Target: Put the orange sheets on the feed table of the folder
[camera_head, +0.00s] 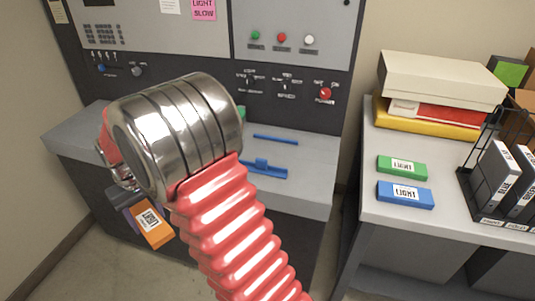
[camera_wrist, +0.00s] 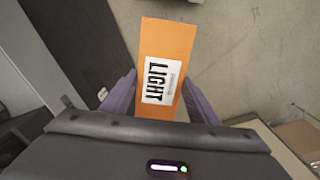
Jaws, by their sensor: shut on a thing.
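My gripper (camera_head: 128,208) is shut on a flat orange pack of sheets (camera_head: 153,226) and holds it in front of and below the front edge of the grey feed table (camera_head: 305,165). In the wrist view the orange sheets (camera_wrist: 178,38) show a white label reading LIGHT, between the two purple fingers of my gripper (camera_wrist: 160,98). The feed table of the folder (camera_head: 295,60) carries blue guides (camera_head: 262,168). My arm hides the table's left middle part.
On the grey side table (camera_head: 385,148) at right lie a green pack (camera_head: 402,167) and a blue pack (camera_head: 405,195), both labelled. Stacked boxes (camera_head: 440,80) and a black wire rack (camera_head: 480,190) with binders stand there too. Bare floor lies below my gripper.

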